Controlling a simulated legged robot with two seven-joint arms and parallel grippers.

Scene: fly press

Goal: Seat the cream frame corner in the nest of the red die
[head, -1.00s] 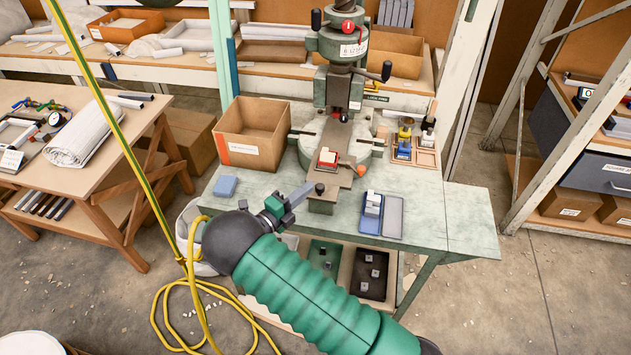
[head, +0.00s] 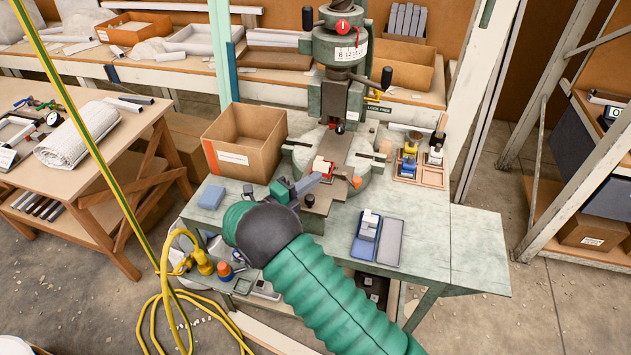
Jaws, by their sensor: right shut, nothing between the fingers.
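The red die (head: 328,176) sits on the press slide below the ram. The small cream frame corner (head: 320,164) is on top of the red die; I cannot tell whether it lies flat in the nest or sits proud. My right gripper (head: 316,180) comes from the lower right on a green-sleeved arm. Its fingers are shut and empty, close to the left side of the die and the corner. Whether they touch is too small to tell. My left gripper is not in view.
The fly press (head: 340,50) stands at the table's back. An open cardboard box (head: 245,140) is left of it, with a blue block (head: 211,197) in front. A blue tray (head: 365,247) with pale pieces lies right. A wooden rack (head: 430,177) is back right. The table's right end is clear.

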